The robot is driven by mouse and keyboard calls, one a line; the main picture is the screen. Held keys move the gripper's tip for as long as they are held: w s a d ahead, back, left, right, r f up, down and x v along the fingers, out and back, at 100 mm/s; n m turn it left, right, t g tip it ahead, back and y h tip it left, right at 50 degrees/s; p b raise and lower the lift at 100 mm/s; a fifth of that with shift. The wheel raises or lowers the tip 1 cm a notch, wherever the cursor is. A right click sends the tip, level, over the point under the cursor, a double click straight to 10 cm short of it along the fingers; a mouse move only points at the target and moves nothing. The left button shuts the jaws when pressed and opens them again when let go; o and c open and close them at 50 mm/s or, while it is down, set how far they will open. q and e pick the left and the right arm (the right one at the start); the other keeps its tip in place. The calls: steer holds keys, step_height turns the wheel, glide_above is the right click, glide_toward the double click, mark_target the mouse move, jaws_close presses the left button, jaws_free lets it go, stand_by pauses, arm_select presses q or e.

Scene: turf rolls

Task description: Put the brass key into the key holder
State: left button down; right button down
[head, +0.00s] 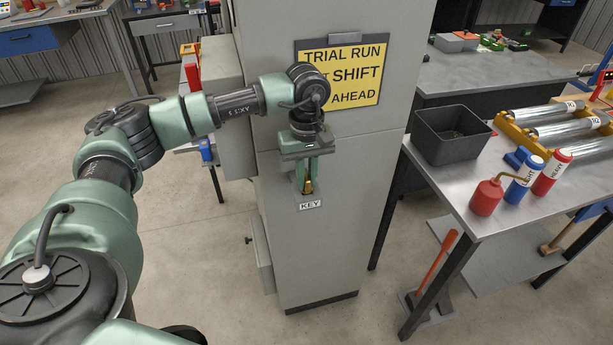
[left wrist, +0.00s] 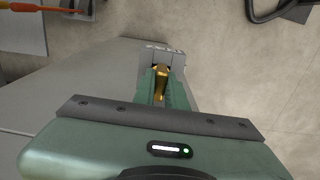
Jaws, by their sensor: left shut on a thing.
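The brass key (left wrist: 160,84) is between the fingers of my left gripper (head: 307,187), which is shut on it. In the head view a bit of the brass key (head: 309,186) shows between the fingertips. The key holder (head: 310,205), with a label reading KEY, is on the front of the grey column. The key is right at the holder, just above or in it; I cannot tell whether it is seated. My right gripper is in neither view.
The grey column (head: 335,250) carries a yellow sign (head: 342,72) above my left gripper. To the right, a metal table (head: 455,190) holds a dark bin (head: 450,140), a red oil can (head: 487,197), blue and red canisters and metal rollers.

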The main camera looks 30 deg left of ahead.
mark_target(307, 176)
arm_select(q)
steer(key=shift+f, duration=0.2)
steer(key=c, duration=1.4)
jaws_free()
steer(key=shift+o, duration=0.2)
step_height(307, 176, up, 7)
steer(key=shift+f+b, duration=0.1)
steer(key=shift+b, duration=0.95)
steer(key=shift+r, duration=0.5)
